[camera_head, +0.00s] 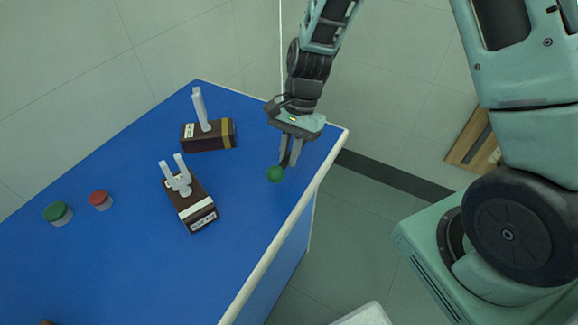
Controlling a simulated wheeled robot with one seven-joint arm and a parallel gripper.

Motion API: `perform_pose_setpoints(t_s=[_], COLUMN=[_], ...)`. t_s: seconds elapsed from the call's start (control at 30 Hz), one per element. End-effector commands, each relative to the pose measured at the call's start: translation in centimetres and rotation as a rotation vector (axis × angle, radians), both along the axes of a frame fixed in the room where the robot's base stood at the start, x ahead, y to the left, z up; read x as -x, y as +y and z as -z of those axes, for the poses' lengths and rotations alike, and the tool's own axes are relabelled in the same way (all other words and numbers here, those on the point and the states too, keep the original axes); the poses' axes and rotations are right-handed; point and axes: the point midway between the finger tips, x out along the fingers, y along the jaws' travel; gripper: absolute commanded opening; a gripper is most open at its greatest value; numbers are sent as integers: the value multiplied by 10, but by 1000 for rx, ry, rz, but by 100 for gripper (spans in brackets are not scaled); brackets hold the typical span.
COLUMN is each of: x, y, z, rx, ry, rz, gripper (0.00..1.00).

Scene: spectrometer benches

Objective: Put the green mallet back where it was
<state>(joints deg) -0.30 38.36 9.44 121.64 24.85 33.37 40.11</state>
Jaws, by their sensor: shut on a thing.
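The green mallet shows as a small round green head (275,174) with a short dark handle running up to my gripper. My gripper (290,158) points down near the right end of the blue bench and is shut on the mallet's handle. The green head is at the lower left of the fingertips. I cannot tell whether the mallet touches the bench top. The fingers hide part of the handle.
Two brown blocks, one with an upright white post (208,135) and one with a white fork (190,205), stand on the blue bench (130,255). A green-lidded jar (58,212) and a red-lidded jar (101,200) stand at left. A wooden object (470,138) is at right.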

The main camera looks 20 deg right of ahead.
Motion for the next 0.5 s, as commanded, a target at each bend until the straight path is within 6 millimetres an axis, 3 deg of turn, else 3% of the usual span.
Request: perform_pose_setpoints(t_s=[0.3, 0.5], x=[0, -1], y=[0, 0], z=[39, 46], rx=[0, -1], ry=[1, -3], rz=[-1, -3], gripper=[0, 0])
